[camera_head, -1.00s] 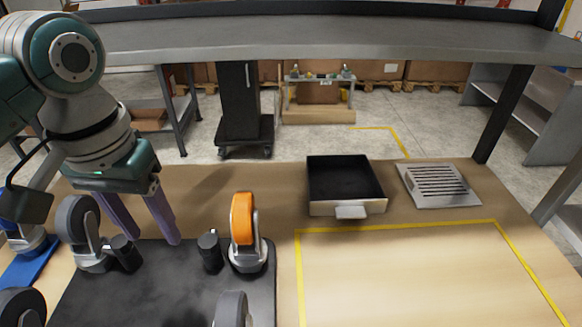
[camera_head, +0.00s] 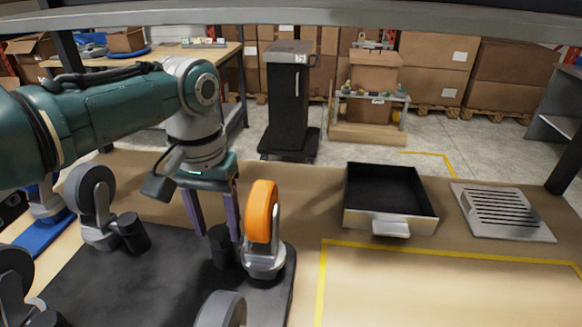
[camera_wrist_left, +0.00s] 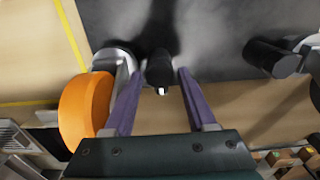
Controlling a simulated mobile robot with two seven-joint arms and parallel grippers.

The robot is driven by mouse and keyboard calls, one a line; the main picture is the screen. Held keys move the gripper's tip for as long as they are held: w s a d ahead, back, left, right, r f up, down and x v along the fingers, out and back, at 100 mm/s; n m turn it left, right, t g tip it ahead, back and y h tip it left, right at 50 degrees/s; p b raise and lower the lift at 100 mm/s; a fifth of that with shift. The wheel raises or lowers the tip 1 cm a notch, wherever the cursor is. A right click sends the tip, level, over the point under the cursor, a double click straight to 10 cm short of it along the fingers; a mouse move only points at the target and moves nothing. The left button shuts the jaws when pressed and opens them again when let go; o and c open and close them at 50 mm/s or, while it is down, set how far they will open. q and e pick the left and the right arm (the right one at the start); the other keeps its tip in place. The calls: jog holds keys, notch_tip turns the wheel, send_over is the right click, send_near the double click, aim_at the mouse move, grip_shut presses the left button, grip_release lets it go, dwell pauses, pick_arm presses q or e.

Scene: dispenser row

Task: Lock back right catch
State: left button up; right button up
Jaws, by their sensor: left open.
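A dark platform (camera_head: 175,280) lies on the table with several caster wheels upright on it. The caster at its back right has an orange wheel (camera_head: 262,212) on a grey metal mount. A short black cylindrical catch (camera_head: 222,247) stands just left of this mount. My left gripper (camera_head: 216,236) is open, pointing down with its two purple fingers at the catch. In the left wrist view the catch (camera_wrist_left: 161,68) shows between the spread fingertips (camera_wrist_left: 157,70), and the orange wheel (camera_wrist_left: 85,105) is outside the left finger. Contact cannot be told. My right gripper is out of view.
A grey-wheeled caster (camera_head: 93,205) with its own black cylinder (camera_head: 132,232) stands to the left. An open black tray (camera_head: 390,222) and a slotted grey plate (camera_head: 503,212) lie to the right. A yellow-lined area (camera_head: 450,290) at front right is clear.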

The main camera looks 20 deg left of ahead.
pick_arm(q)
jog(key=shift+f, duration=0.3)
grip_shut()
dwell(0.3)
